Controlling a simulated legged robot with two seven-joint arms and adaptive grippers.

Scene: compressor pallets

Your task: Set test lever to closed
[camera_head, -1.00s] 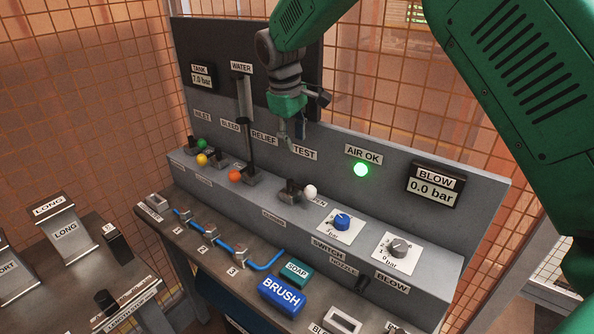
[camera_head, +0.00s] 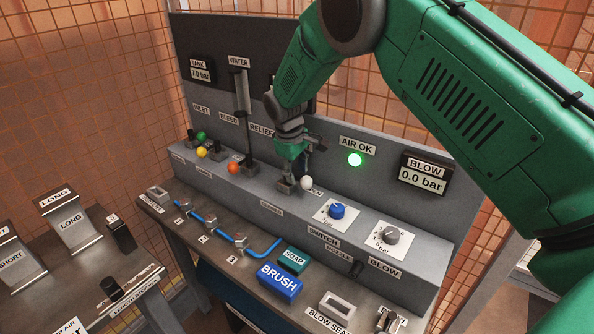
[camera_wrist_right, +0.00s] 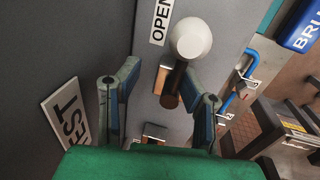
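The test lever has a white ball knob (camera_head: 306,183) and a dark shaft on the console's lower ledge. In the right wrist view the knob (camera_wrist_right: 190,38) is beside the OPEN label (camera_wrist_right: 161,20), and the lever leans toward that label. My right gripper (camera_head: 293,178) is down at the lever, just left of the knob. In the right wrist view its two fingers (camera_wrist_right: 157,98) are spread, with the lever's shaft between and beyond them. I cannot see contact. The TEST label (camera_wrist_right: 67,120) shows at the left there; the gripper hides it in the head view. My left gripper is out of view.
Levers with green (camera_head: 201,135), yellow (camera_head: 201,152) and red-orange (camera_head: 233,168) knobs stand to the left. A blue dial (camera_head: 337,211) and grey dial (camera_head: 392,235) are to the right. The AIR OK lamp (camera_head: 355,160) glows green. A BRUSH block (camera_head: 280,281) lies on the bench.

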